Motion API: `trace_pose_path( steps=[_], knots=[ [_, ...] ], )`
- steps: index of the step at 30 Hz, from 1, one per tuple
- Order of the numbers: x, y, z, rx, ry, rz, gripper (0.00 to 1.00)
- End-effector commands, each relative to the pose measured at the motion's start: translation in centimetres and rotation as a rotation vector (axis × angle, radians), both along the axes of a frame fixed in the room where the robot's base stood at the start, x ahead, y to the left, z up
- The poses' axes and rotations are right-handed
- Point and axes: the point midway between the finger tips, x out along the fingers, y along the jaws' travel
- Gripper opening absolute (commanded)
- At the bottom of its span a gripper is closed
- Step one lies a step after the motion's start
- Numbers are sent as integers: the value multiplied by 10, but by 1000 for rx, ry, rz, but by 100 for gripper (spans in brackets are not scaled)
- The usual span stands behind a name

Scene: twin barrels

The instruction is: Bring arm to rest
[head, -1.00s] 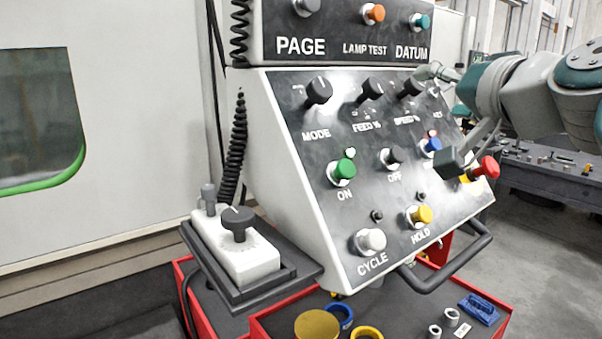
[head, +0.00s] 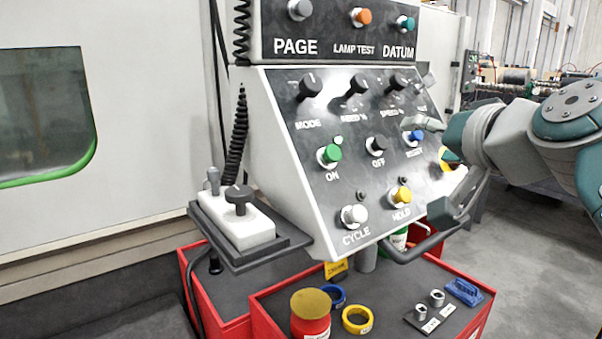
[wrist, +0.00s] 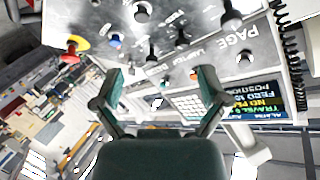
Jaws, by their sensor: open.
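My gripper (head: 432,168) is at the right side of the control panel (head: 290,190) in the head view, its two fingers spread apart with nothing between them. In the wrist view my gripper (wrist: 160,88) also shows open, its green-grey fingertips wide apart, with panel knobs beyond them. I cannot tell the exact gap between the fingers and the panel. The red emergency knob (wrist: 77,45) shows in the wrist view at the upper left; in the head view it is hidden behind my gripper.
A handle bar (head: 400,254) runs below the panel. A red cart (head: 262,318) holds a red can (head: 310,316), rings and a blue part (head: 463,292). A pendant box (head: 236,222) sits on a shelf at the left. Grey floor is open at the right.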

Motion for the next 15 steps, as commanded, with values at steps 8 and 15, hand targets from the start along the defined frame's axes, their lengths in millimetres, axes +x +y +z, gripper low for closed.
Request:
trace_pose_path(
  steps=[8,15],
  knots=[
    [-23,15,-85,-113,190,39,93],
    [-79,27,-213,-324,471,107,93]
  ],
)
